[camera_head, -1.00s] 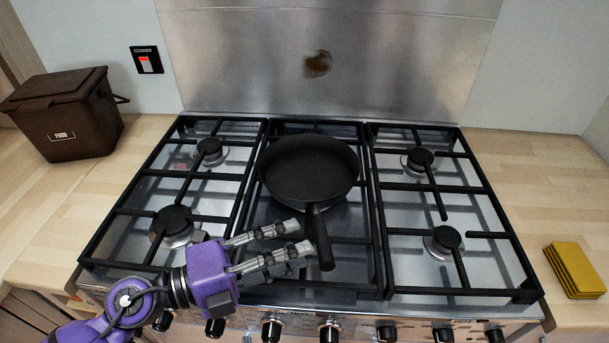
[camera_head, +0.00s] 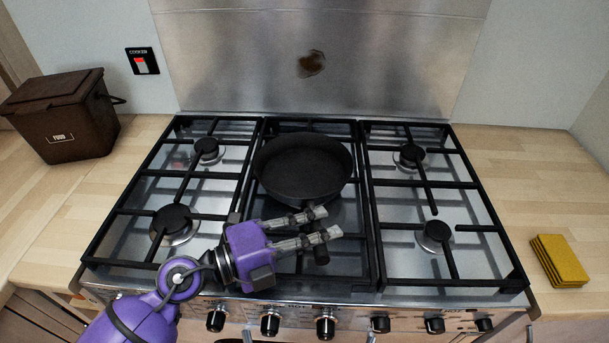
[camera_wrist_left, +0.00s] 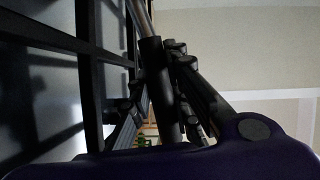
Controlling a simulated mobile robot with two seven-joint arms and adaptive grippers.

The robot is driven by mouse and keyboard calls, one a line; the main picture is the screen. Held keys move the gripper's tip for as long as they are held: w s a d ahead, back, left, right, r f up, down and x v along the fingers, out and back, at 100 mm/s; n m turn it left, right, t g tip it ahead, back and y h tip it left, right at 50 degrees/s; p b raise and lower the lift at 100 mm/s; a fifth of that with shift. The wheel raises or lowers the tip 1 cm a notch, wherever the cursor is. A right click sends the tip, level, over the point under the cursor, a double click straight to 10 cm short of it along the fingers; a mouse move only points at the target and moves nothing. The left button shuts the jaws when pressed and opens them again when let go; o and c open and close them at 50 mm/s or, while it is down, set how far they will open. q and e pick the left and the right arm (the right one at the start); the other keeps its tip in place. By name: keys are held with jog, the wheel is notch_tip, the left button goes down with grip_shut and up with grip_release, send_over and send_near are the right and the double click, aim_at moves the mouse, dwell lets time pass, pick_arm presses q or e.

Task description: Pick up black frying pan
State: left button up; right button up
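The black frying pan (camera_head: 301,166) sits upright on the middle grate of the cooker, its handle pointing to the front. My left gripper (camera_head: 315,223) is over the handle, with its fingers extended across it. The handle's end shows just below the fingers. In the left wrist view the handle (camera_wrist_left: 160,88) lies between the fingers of my left gripper (camera_wrist_left: 160,100), with fingers on both sides. The fingers look open; any contact with the handle is hard to make out. My right gripper is not in view.
The cooker's black grates (camera_head: 420,187) flank the pan, and control knobs (camera_head: 325,325) line the front edge. A brown food bin (camera_head: 62,115) stands on the left counter. Yellow sponges (camera_head: 560,261) lie on the right counter. The space above the hob is clear.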

pick_arm(q)
grip_shut()
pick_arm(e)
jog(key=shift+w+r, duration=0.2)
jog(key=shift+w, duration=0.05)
